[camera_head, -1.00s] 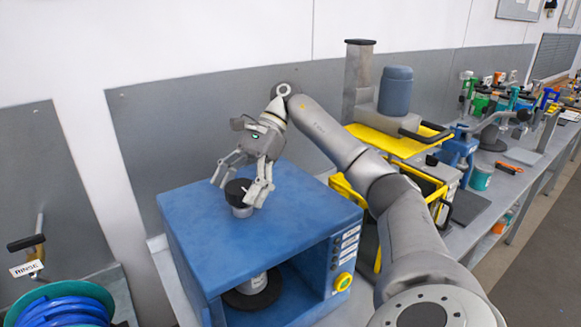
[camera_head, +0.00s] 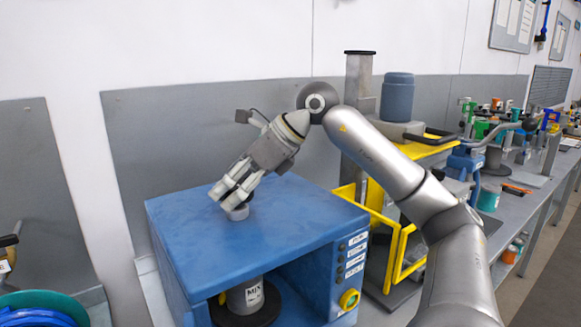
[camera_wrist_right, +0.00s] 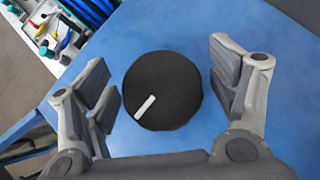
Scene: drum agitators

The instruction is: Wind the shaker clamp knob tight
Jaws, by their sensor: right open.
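The blue shaker (camera_head: 300,225) stands on the bench with its front bay open. In the right wrist view the knob (camera_wrist_right: 165,85) is a round black disc with a white mark pointing to the lower left. My right gripper's fingers (camera_wrist_right: 163,95) are open on both sides of the knob, with blue showing between. My left gripper is not in view.
A yellow-framed rack (camera_head: 405,255) stands right of the shaker, with a blue-grey drum (camera_head: 397,97) on a yellow platform behind. The bench continues right with several tools. A blue hose reel (camera_head: 40,308) is at lower left. The shaker top around the knob is clear.

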